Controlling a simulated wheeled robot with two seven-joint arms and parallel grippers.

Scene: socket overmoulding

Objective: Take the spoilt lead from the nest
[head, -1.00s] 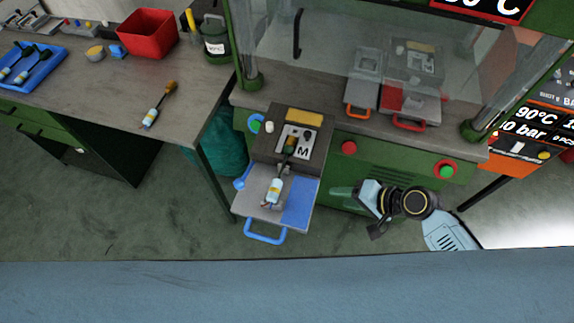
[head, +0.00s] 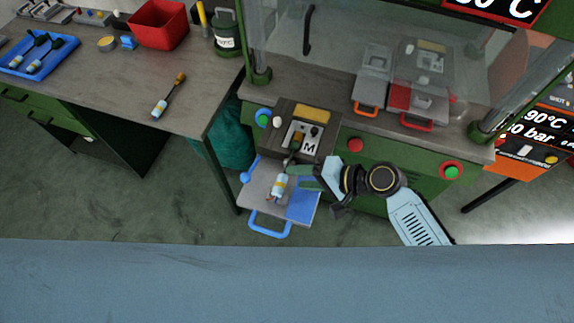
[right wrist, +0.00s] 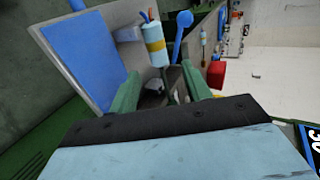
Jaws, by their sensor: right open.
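The lead (head: 280,185) lies in the nest (head: 290,125) marked M, with its dark plug end in the nest. Its white-and-blue body with a yellow band hangs over the drawn-out tray (head: 258,203) with the blue handle. My right gripper (head: 299,170) is open and reaches in from the right beside the lead's middle. In the right wrist view its two green fingers (right wrist: 163,90) stand on either side of the lead's dark cable, and the lead's body (right wrist: 155,42) shows just beyond them. I cannot tell whether they touch it. My left gripper is not in view.
On the left bench lie another lead (head: 168,97), a red bin (head: 160,25) and a blue tray (head: 40,55) with leads. A dark can (head: 227,35) stands near the bin. Behind the press guard sit grey blocks with orange and red handles (head: 416,126).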

